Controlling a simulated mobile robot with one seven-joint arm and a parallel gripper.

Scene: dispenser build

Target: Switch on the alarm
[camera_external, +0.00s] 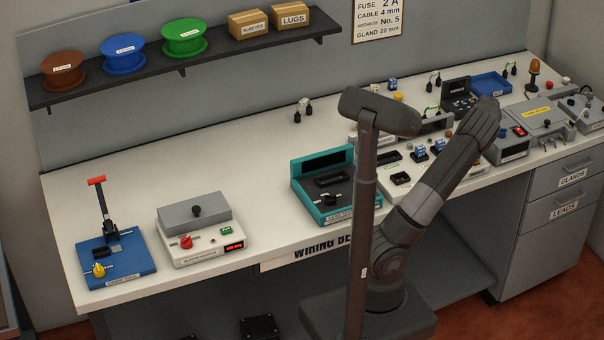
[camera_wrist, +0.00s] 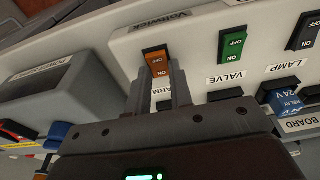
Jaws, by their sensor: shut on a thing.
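In the wrist view, an orange rocker switch (camera_wrist: 156,62) marked OFF and ON sits on a pale board. The label below it is partly covered by my fingers; its end reads "ARM". Whether the rocker is tilted to ON or OFF is hard to tell. In the external view my arm reaches over the right part of the bench, and my fingers and the orange switch are hidden there.
Right of the orange switch are a green VALVE switch (camera_wrist: 232,44) and a black LAMP switch (camera_wrist: 304,31). A blue relay (camera_wrist: 284,103) is at lower right. A grey box (camera_wrist: 62,92) stands left. The bench's left part holds a blue crimp tool (camera_external: 117,262).

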